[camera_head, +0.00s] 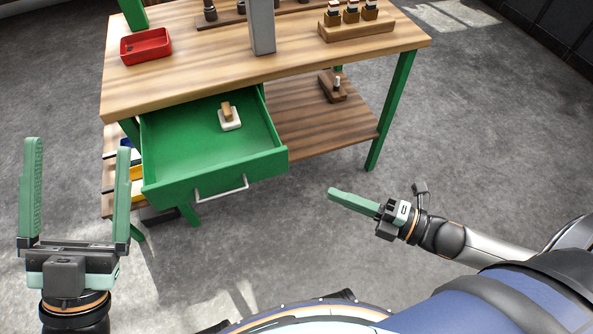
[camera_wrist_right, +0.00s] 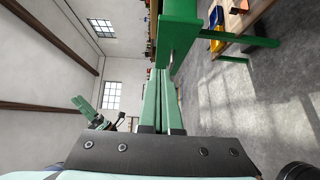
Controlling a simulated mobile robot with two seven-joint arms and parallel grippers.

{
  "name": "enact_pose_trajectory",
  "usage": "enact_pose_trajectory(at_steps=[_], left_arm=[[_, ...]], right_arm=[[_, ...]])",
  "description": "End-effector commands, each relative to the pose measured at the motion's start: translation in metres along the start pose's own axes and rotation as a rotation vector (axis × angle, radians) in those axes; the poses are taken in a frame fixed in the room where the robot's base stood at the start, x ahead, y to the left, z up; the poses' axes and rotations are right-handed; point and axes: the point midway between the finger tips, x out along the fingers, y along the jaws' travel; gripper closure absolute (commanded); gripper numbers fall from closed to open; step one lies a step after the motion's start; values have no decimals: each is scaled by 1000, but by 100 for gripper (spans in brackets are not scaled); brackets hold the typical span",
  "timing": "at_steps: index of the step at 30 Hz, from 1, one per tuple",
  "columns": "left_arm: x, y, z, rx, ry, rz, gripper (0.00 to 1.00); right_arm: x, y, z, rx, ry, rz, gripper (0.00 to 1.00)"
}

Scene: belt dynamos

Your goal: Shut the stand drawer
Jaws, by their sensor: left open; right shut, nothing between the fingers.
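The green stand drawer (camera_head: 205,147) is pulled out from under the wooden top of the stand (camera_head: 290,60). A silver bar handle (camera_head: 221,189) is on its front. A small block with a white base and wooden top (camera_head: 229,117) lies inside. My left gripper (camera_head: 78,190) is open and empty, to the left of the drawer front. My right gripper (camera_head: 334,194) is shut and empty, to the right of the drawer front and apart from it. In the right wrist view, the shut fingers (camera_wrist_right: 163,85) point toward the green drawer (camera_wrist_right: 178,35).
On the stand top are a red tray (camera_head: 146,46), a grey post (camera_head: 262,25) and a wooden rack with several pieces (camera_head: 356,28). A lower shelf (camera_head: 315,130) holds a small wooden holder (camera_head: 332,86). Green legs (camera_head: 391,110) bound the stand. The floor in front is clear.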

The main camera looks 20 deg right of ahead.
Motion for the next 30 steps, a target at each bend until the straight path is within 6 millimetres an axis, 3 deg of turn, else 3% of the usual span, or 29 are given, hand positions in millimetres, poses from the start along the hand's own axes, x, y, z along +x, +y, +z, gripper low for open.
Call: enact_pose_trajectory(at_steps=[8, 22, 30], left_arm=[[-2, 2, -25, 28, 119, 11, 9], [-13, 9, -9, -4, 105, 13, 9], [-19, 12, -2, -18, 103, 13, 9]], right_arm=[[30, 1, 0, -9, 4, 9, 100], [102, 1, 0, -6, 4, 7, 100], [121, 0, 21, -5, 3, 3, 100]])
